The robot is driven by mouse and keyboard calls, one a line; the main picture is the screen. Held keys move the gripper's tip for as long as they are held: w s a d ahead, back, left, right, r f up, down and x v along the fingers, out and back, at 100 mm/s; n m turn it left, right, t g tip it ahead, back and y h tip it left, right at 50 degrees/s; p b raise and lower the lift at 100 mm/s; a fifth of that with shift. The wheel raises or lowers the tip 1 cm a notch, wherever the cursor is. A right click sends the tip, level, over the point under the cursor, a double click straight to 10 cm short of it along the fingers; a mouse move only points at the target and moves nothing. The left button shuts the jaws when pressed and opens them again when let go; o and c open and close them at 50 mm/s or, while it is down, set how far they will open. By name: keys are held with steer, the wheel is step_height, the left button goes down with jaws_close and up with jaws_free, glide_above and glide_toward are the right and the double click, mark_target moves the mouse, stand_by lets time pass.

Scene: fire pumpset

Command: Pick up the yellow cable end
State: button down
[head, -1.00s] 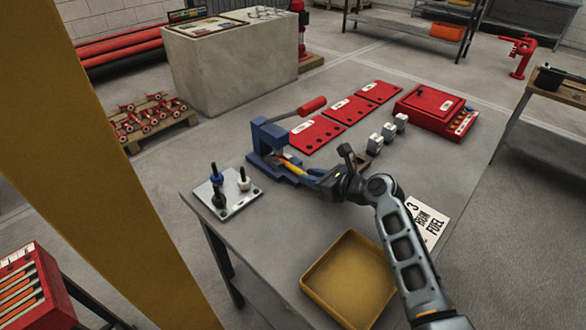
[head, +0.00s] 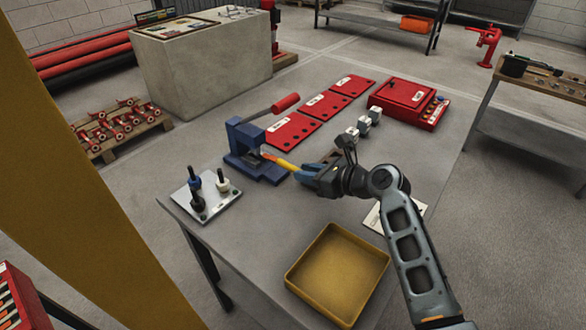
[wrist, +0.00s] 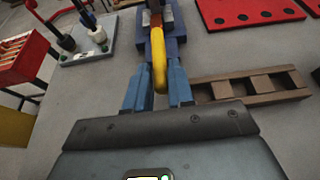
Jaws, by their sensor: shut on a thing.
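The yellow cable end (head: 284,163) shows in the head view as a short yellow piece with a reddish tip, between the blue press and my gripper. In the wrist view the yellow cable end (wrist: 158,58) runs back between the blue fingers. My gripper (head: 300,171), also in the wrist view (wrist: 159,85), is shut on it. The blue press (head: 246,150) with a red handle stands just beyond; in the wrist view the cable's far end overlaps the press (wrist: 174,44). I cannot tell whether they touch.
A grey plate (head: 200,197) with dark and white posts is at the left table edge. A yellow tray (head: 338,275) lies at the front. Red plates (head: 292,130), white-topped blocks (head: 363,125) and a red box (head: 409,102) stand behind. A brown slotted rack (wrist: 250,87) is right of my fingers.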

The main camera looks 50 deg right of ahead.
steer(key=s, duration=0.8)
steer(key=s+b, duration=0.1)
steer(key=s, duration=0.4)
steer(key=shift+d, duration=0.25)
